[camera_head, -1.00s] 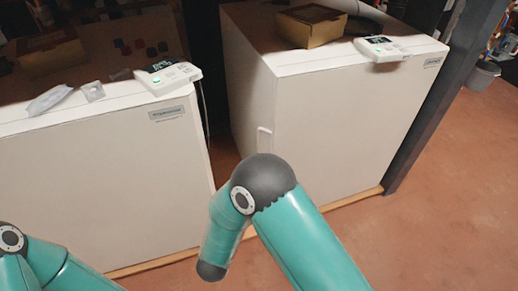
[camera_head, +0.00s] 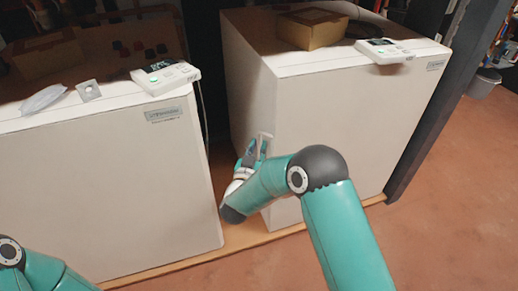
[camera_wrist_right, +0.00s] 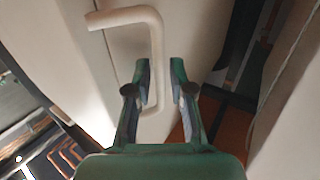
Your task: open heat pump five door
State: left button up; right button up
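Two white heat pumps stand side by side, the left one (camera_head: 100,200) and the right one (camera_head: 350,130). I cannot read a number on either. My right gripper (camera_head: 256,147) is at this handle. In the right wrist view my right gripper (camera_wrist_right: 160,68) is open, and the handle (camera_wrist_right: 155,40) runs down between its two fingers, with gaps visible beside it. I cannot tell whether a finger touches it. My left gripper is out of view; only part of my left arm shows at the lower left.
A control panel (camera_head: 388,50) and a cardboard box (camera_head: 312,28) sit on the right pump. Another panel (camera_head: 165,76) sits on the left pump. A narrow gap separates the pumps. A dark post (camera_head: 437,100) stands at right. Reddish floor (camera_head: 450,210) is clear in front.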

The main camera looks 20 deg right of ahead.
grip_shut()
